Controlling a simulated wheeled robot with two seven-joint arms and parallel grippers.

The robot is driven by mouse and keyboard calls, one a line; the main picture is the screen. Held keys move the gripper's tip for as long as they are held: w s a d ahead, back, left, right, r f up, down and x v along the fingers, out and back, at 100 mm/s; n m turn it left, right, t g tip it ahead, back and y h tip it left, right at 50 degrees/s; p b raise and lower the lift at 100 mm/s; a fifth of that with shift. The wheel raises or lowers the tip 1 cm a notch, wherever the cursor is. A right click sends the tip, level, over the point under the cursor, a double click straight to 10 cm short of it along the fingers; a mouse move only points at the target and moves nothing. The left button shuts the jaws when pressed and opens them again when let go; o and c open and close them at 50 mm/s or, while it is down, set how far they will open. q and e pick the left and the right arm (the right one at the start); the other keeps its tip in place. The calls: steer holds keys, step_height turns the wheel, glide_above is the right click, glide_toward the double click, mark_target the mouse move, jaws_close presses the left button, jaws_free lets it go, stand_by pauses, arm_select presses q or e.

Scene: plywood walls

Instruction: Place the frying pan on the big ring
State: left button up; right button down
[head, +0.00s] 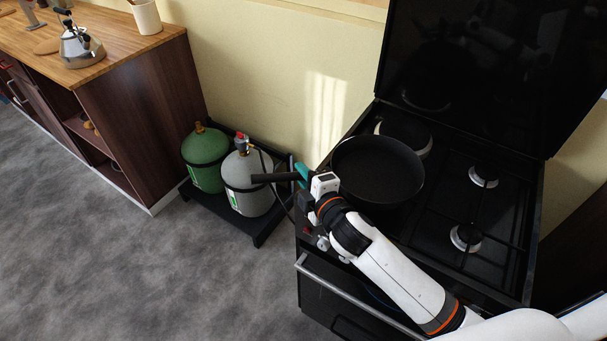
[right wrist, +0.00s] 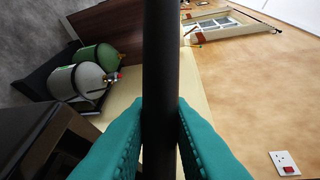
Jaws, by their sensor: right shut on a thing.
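The black frying pan (head: 378,172) is over the left part of the stove, with its handle (head: 270,178) pointing left past the stove's edge. My right gripper (head: 302,174) is shut on the handle. In the right wrist view, its teal fingers (right wrist: 160,135) press the dark handle (right wrist: 160,50) from both sides. A big ring (head: 408,128) shows at the back left of the hob, partly hidden behind the pan's far rim. I cannot tell whether the pan touches the hob or hangs just above it. My left gripper is not in view.
Two smaller burners (head: 483,176) sit on the right of the hob (head: 510,215). The raised black lid (head: 480,70) stands behind. A green gas bottle (head: 204,160) and a grey one (head: 247,182) stand left of the stove, below the handle. A wooden counter (head: 110,45) is farther left.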

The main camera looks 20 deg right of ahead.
steer(key=shift+f+b, duration=0.35)
steer(key=c, duration=1.2)
jaws_free()
steer(key=shift+c, duration=0.2)
steer(key=shift+s+f, duration=0.1)
steer(key=shift+f, duration=0.15)
steer(key=b+v, duration=0.1)
steer(key=v, duration=1.1)
steer(key=shift+r+b, duration=0.2)
steer(key=shift+b, duration=0.1)
